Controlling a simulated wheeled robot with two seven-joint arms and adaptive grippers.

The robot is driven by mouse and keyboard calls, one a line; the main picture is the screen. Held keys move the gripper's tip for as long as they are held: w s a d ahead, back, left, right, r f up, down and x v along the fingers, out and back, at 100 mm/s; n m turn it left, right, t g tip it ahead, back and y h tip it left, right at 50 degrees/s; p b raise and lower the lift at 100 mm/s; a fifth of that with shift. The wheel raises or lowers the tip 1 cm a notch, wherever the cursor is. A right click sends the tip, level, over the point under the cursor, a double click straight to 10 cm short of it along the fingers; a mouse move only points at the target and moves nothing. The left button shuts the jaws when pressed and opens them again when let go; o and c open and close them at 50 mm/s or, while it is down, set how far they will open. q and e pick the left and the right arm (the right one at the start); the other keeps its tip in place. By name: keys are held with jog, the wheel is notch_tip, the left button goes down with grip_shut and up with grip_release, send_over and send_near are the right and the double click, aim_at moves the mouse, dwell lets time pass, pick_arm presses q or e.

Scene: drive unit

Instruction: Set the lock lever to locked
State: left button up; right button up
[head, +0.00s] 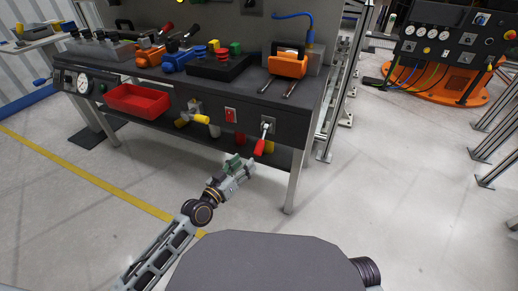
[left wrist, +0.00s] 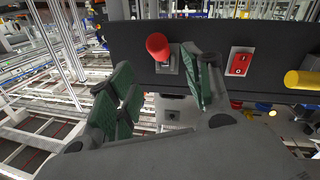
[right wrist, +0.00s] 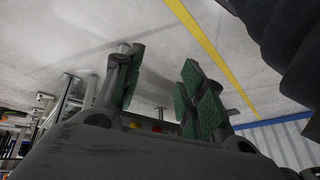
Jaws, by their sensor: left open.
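The lever with a red grip (head: 260,147) sits on a small metal plate at the right of the bench's dark front panel, its grip pointing down and outward. In the left wrist view the red grip (left wrist: 158,46) shows end-on, in the gap between my fingertips. My left gripper (head: 244,164) is open, just below and left of the grip; it shows in the left wrist view (left wrist: 160,68). I cannot tell any contact. My right gripper (right wrist: 162,62) is open and empty, pointed at the floor area away from the panel, and is outside the head view.
A red bin (head: 137,101) hangs further left. An orange tool (head: 287,65) lies on the bench top. A bench leg (head: 296,180) stands at right. Floor in front is clear.

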aim_at(256, 151)
pick_arm(q)
jog(key=x, duration=0.4)
jog(key=shift+w+b, duration=0.1)
jog(key=shift+b, duration=0.3)
jog(key=shift+x, duration=0.8)
jog(key=shift+b+x, duration=0.7)
jog(key=shift+x, duration=1.75)
jog(key=shift+f, duration=0.1)
pick_arm(e)
jog(key=shift+t+y, duration=0.3)
jog(key=shift+t, duration=0.1)
jog(key=f, duration=0.2)
jog(key=a+f, duration=0.1)
jog(key=f, duration=0.2)
jog(key=shift+f, duration=0.3)
pick_arm(q)
jog(key=shift+c, duration=0.2)
pick_arm(e)
jog(key=shift+w+r, duration=0.1)
jog(key=shift+r, duration=0.05)
pick_arm(q)
grip_shut()
pick_arm(e)
jog(key=shift+r, duration=0.1)
